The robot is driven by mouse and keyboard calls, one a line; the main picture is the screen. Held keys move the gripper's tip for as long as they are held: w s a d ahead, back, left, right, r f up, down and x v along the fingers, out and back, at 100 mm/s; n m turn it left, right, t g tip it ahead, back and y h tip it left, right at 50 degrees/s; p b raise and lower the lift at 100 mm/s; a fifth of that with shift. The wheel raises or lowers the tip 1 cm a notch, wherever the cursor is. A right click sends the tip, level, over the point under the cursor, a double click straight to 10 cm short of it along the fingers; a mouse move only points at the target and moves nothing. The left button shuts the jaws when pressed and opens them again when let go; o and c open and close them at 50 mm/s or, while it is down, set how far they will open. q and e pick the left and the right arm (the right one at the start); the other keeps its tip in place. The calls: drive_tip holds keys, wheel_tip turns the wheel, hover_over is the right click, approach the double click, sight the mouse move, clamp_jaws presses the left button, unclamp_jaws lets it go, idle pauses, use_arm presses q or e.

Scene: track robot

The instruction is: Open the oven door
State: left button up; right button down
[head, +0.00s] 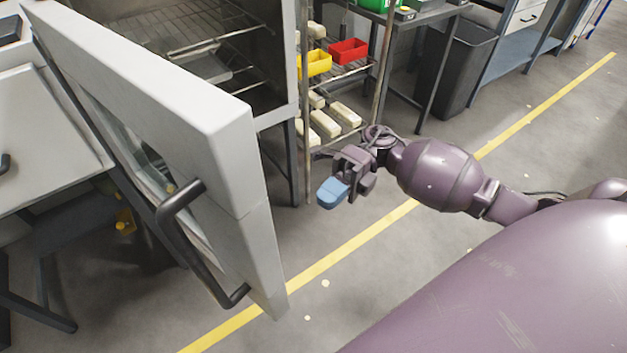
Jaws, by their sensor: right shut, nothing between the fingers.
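The oven door (190,140) stands swung open toward me at the left of the head view, with a glass window in its inner part. Its dark bar handle (183,240) is on the face toward me, and nothing holds it. The oven's inside (225,55) shows behind the door, with wire racks in it. My right gripper (332,193) is to the right of the door, apart from the door and the handle. Its blue fingertips are together and hold nothing. My left gripper is not in view.
A wire shelf rack (383,60) beside the oven holds a yellow bin (316,65), a red bin (348,51) and several pale blocks. A dark waste bin (460,65) stands behind. A yellow line (350,244) crosses the floor. The floor between door and right arm is clear.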

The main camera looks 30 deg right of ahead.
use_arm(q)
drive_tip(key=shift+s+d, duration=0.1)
use_arm(e)
drive_tip(key=x, duration=1.2)
drive_tip(key=shift+a, duration=0.1)
use_arm(q)
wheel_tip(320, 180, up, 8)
drive_tip(key=p, duration=0.9)
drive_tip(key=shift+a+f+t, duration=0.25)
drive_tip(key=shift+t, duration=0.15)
use_arm(e)
drive_tip(key=s+a+m+t, duration=0.3)
drive_tip(key=a+m+t, duration=0.3)
drive_tip(key=a, duration=2.4)
drive_tip(key=shift+s+a+m+t, duration=0.2)
drive_tip(key=shift+m+t, duration=0.1)
drive_tip(key=shift+t, duration=1.8)
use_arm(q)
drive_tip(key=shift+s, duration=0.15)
use_arm(e)
drive_tip(key=shift+d, duration=0.2)
